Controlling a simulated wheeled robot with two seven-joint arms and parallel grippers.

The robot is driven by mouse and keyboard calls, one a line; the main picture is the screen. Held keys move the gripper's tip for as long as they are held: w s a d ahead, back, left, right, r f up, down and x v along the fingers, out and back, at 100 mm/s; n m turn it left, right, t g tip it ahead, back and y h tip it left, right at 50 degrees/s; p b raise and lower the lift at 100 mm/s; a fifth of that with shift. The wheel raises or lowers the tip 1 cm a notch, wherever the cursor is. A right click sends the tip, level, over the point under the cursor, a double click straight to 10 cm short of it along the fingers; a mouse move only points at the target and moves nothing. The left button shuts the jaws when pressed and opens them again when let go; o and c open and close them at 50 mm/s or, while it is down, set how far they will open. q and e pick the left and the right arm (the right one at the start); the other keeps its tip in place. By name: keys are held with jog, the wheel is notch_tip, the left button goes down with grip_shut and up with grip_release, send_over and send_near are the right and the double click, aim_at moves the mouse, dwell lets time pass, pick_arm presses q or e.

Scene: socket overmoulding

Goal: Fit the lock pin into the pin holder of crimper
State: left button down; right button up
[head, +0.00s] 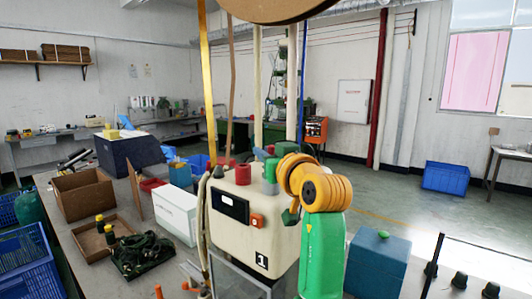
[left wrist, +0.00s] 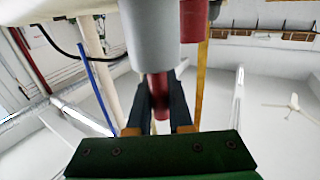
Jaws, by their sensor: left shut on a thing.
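The crimper (head: 235,238) is a cream machine marked 1, in the middle of the head view, with red and grey parts on top. My left gripper (head: 268,157) is at its top, largely hidden behind my orange wrist. In the left wrist view, my left gripper (left wrist: 160,100) is shut on a red lock pin (left wrist: 158,88). The pin lines up with a grey cylinder (left wrist: 153,35), which looks like the pin holder. Where the pin meets the cylinder, I cannot tell how deep it sits. My right gripper is not in view.
A red part (left wrist: 194,18) stands beside the grey cylinder. Left of the crimper are a white box (head: 177,215), cardboard boxes (head: 85,193) and dark green parts (head: 143,253). A teal box (head: 375,262) is at the right. Vertical pipes and hoses rise behind the crimper.

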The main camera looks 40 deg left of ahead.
pick_arm(q)
jog(key=shift+f, duration=0.25)
jog(key=c, duration=0.7)
grip_release()
jog(key=shift+c, duration=0.2)
jog(key=b+v, duration=0.3)
jog(key=v, duration=0.4)
jog(key=shift+d+b, duration=0.15)
jog(key=shift+b, duration=0.2)
